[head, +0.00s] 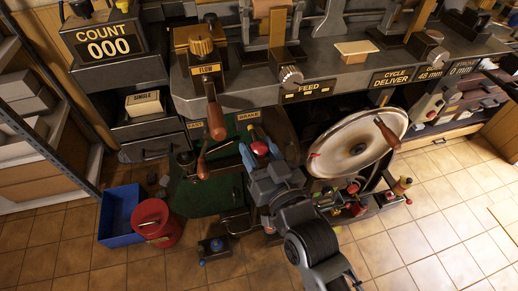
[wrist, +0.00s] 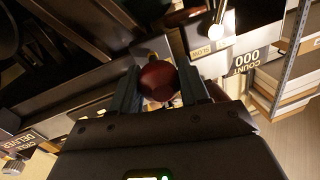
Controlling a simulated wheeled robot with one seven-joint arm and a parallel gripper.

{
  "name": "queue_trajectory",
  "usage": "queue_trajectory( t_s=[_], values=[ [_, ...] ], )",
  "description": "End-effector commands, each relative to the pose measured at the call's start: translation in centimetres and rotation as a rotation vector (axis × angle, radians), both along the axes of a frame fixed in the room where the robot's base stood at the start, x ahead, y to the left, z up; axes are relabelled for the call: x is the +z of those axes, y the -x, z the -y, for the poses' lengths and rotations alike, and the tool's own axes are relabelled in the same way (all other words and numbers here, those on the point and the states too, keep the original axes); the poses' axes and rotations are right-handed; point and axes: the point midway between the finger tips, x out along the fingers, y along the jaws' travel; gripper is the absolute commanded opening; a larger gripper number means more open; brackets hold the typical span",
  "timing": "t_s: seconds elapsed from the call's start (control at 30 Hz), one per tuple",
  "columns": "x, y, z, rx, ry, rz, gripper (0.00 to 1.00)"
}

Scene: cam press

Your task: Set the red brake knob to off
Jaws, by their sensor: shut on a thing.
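The round red brake knob (head: 257,141) is partly hidden by my gripper in the head view, just below the brake label (head: 248,115). In the wrist view the dark red knob (wrist: 158,80) sits between the two fingers. My gripper (wrist: 160,88) is shut on it, with one finger at each side. In the head view my gripper (head: 259,148) reaches up to the knob from below. I cannot read which setting the knob is at.
A large pale wheel (head: 345,143) with a wooden handle stands close to the right of my arm. A wooden-handled lever (head: 216,122) hangs at the left. A blue bin (head: 118,222) and a red bucket (head: 155,222) stand on the tiled floor. The floor at lower right is clear.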

Motion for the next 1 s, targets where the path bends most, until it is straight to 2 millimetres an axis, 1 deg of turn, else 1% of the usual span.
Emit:
queue_trajectory(
  t_s=[0.03, 0.07, 0.4, 0.57, 0.67, 0.9, 1.0],
  values=[
    [0.0, 0.0, 0.0, -0.001, 0.0, 0.0, 0.35],
    [0.0, 0.0, 0.0, -0.001, 0.0, 0.0, 0.32],
    [0.0, 0.0, 0.1, -0.002, 0.0, 0.0, 0.0],
    [0.0, -0.1, 0.1, -0.002, 0.0, 0.0, 0.0],
    [-0.1, -0.5, 0.0, -0.002, 0.0, 0.001, 0.0],
    [-0.2, -3.4, -0.8, -0.003, -0.001, 0.001, 0.0],
    [-0.1, -3.9, -0.9, -0.003, 0.0, 0.0, 0.0]
  ],
)
